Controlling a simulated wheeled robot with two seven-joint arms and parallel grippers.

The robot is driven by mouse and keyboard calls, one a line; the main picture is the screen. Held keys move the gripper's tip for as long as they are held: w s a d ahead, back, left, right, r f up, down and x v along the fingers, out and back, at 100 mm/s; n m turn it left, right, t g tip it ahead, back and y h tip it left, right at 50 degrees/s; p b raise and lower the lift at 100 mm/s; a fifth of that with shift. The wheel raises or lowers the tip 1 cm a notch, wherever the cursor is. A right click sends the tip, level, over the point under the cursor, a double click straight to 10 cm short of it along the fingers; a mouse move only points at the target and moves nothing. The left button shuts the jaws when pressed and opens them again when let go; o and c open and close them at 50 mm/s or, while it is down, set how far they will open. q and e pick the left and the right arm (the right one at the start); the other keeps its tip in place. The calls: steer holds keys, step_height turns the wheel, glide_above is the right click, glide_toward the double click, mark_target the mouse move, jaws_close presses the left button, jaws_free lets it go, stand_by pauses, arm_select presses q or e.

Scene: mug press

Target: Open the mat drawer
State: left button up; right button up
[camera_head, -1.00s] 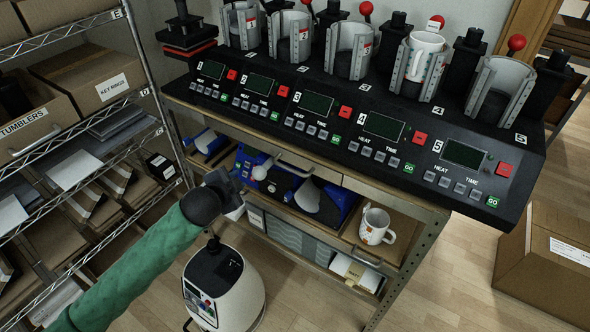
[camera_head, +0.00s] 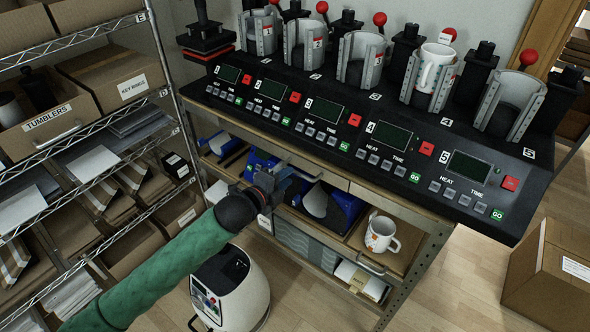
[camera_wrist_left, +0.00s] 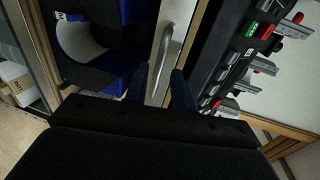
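A pale drawer front (camera_head: 325,175) runs under the press bench top. I cannot read a label on it, so I cannot tell for sure that it is the mat drawer. It looks closed. Its grey bar handle (camera_wrist_left: 165,48) shows in the left wrist view, just ahead of my left gripper (camera_wrist_left: 160,82). The two dark fingers are apart, with the handle's near end close to the gap between their tips. I cannot tell whether they touch it. In the head view my left gripper (camera_head: 284,182) is in front of the bench, just below the drawer front. My right gripper is not in view.
A black press console (camera_head: 300,115) with several mug presses tops the bench. A shelf below holds blue-and-black pieces (camera_head: 340,207) and a white mug (camera_head: 381,235). A wire rack (camera_head: 110,150) stands left. A white canister (camera_head: 238,285) stands on the floor below my arm.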

arm_select(q)
steer(key=shift+p+x, duration=0.65)
steer(key=shift+x, duration=1.8)
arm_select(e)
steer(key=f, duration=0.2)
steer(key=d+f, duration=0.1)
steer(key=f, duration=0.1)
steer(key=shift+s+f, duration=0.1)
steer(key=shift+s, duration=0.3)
arm_select(q)
steer(key=shift+c, duration=0.3)
jaws_close()
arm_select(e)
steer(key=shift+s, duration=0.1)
